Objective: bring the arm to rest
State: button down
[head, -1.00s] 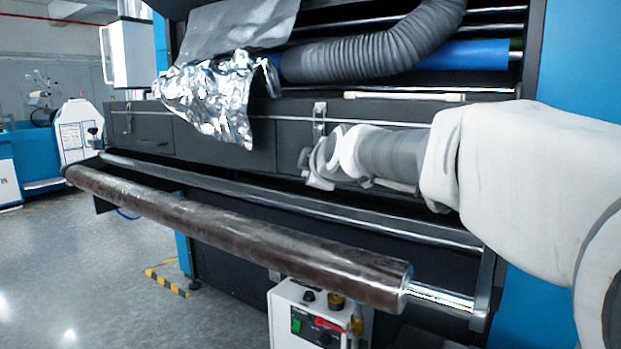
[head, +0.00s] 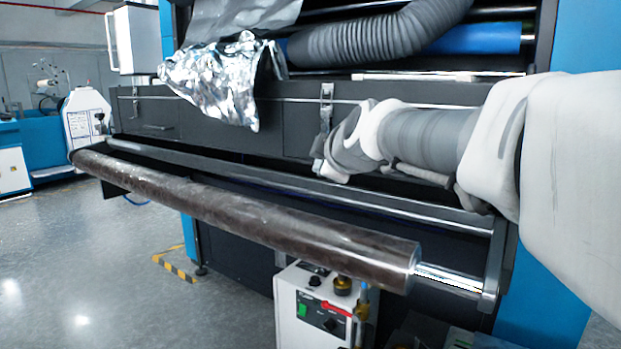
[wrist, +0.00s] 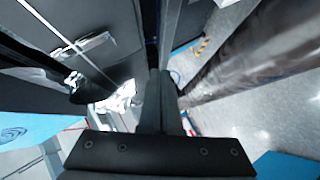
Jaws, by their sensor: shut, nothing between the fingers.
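My arm reaches in from the right of the head view, white and grey, in front of the dark machine front. Its far end is above the roller bar and behind the brown roll (head: 245,225) as I look at it. My gripper (wrist: 161,73) shows in the wrist view with its two dark fingers together and nothing between them. In the head view the fingers cannot be made out clearly.
A steel bar (head: 250,181) runs along the machine behind the roll. Crumpled silver foil (head: 215,80) hangs over the dark panel on the left. A white control box (head: 312,312) stands below the roll. Open floor (head: 90,270) lies to the left.

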jog(key=s+d+f+m+g, duration=0.1)
jog(key=s+f+m, duration=0.1)
jog(key=s, duration=0.3)
jog(key=s+d+f+m+g+h, duration=0.1)
jog(key=s+f+m, duration=0.1)
jog(key=s+f, duration=0.1)
jog(key=s+d+f+m+g, duration=0.1)
jog(key=s+d+f+m, duration=0.1)
jog(key=s, duration=0.4)
jog(key=shift+s+d+f+m+g+h, duration=0.1)
jog(key=shift+s+f+m+g+h, duration=0.25)
jog(key=shift+m, duration=0.25)
jog(key=s+d+f+m+g+h+p, duration=0.1)
jog(key=s+d+f+m, duration=0.2)
jog(key=s+f, duration=0.15)
jog(key=s+d+f+m+g, duration=0.1)
jog(key=s+d+f+m, duration=0.15)
jog(key=s, duration=0.35)
jog(key=s+d+f+m+g+h+p, duration=0.1)
jog(key=s+d+f+m+g, duration=0.1)
jog(key=s+f+m, duration=0.3)
notch_tip(320, 180, up, 26)
jog(key=n+p, duration=0.2)
jog(key=p, duration=2.2)
jog(key=shift+f, duration=0.15)
jog(key=shift+a, duration=0.1)
